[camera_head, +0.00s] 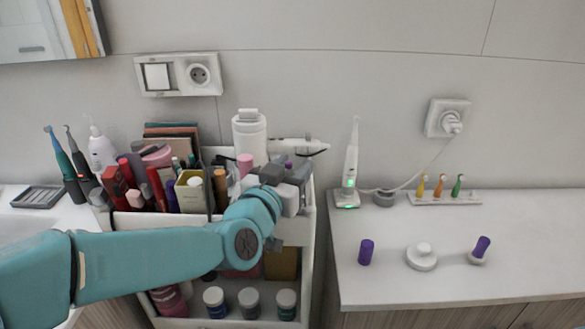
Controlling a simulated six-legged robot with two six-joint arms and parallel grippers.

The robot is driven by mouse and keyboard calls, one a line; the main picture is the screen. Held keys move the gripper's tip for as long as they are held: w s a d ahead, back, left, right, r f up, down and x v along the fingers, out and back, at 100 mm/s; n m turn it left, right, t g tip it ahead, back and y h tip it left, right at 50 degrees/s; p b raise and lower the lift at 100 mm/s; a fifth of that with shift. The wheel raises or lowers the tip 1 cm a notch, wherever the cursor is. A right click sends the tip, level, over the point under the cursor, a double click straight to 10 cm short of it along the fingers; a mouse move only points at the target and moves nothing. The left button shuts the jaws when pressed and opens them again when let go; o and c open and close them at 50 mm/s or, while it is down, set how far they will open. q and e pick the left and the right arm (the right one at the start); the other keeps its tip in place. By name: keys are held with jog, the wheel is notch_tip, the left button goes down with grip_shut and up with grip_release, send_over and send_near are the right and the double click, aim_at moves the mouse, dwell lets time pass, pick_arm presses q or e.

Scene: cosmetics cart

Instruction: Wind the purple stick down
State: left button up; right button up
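Two small purple pieces are on the right counter. A purple cylinder (366,252) stands upright near the front edge. A purple stick (481,247) leans to the right in a small pale base (477,259). I cannot tell whether the upright cylinder is a cap or another stick. My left gripper (291,187) is above the cart's right side, well left of both purple pieces. Its grey fingers point away from me among the cart's items, and I cannot tell whether they are open or shut. My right gripper is out of view.
A round white piece (422,257) sits between the purple ones. Behind them are a charging toothbrush (351,160) with its cord and a rack (444,198) of coloured brush heads. The crowded cart (312,232) is at left. Counter (520,240) is clear at right.

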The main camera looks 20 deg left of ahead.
pick_arm(q)
jog(key=s+a, duration=0.2)
jog(key=s, duration=1.4)
jog(key=shift+s+a, duration=0.1)
jog(key=shift+c, duration=0.2)
